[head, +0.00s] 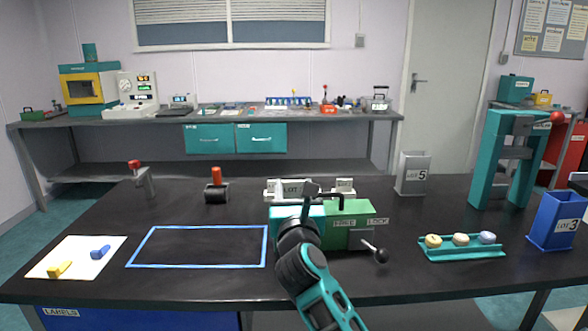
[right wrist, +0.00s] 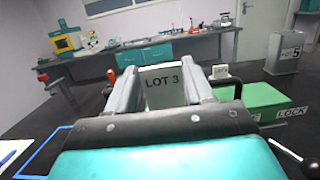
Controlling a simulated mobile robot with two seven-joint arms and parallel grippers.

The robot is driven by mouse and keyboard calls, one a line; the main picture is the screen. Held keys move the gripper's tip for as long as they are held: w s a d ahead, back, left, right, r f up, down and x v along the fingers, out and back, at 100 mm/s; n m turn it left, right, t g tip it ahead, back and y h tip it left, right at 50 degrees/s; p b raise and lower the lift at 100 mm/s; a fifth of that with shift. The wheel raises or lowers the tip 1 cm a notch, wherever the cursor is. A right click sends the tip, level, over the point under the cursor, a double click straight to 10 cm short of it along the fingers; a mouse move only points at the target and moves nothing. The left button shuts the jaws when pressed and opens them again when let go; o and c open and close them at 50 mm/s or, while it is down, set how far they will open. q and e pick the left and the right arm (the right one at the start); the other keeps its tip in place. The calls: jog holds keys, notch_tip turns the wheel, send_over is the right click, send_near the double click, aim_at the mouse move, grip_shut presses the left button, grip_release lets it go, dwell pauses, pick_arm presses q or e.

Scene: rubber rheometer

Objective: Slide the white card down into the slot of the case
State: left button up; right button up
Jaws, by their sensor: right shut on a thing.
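My right gripper (head: 297,200) is shut on the white card (head: 290,187), just left of the green case (head: 347,234) marked "LOCK". In the right wrist view, the card (right wrist: 165,94) shows upright between the two fingers (right wrist: 163,82) and reads "LOT 3". Its lower edge is hidden by my gripper, so I cannot tell whether it touches the case or the slot. The case (right wrist: 262,98) lies to the right of the fingers there. The slot is not clearly visible. A smaller white label piece (head: 344,185) stands at the back of the case. My left gripper is not in view.
A black-ball lever (head: 380,254) sticks out in front of the case. A teal tray (head: 462,254) with several round pieces lies to the right. A grey bin (head: 413,176) marked 5 stands behind. A blue-taped rectangle (head: 150,228) on the left is empty.

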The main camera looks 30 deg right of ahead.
jog(key=shift+s+a+f, duration=0.1)
jog(key=shift+a+f, duration=0.15)
jog(key=shift+f, duration=0.75)
pick_arm(q)
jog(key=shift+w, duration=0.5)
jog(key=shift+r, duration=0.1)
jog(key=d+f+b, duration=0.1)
jog(key=b, duration=0.1)
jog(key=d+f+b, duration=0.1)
jog(key=b, duration=0.1)
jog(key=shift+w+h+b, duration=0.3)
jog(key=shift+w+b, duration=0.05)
pick_arm(e)
notch_tip(320, 180, down, 6)
jog(key=shift+r, duration=0.1)
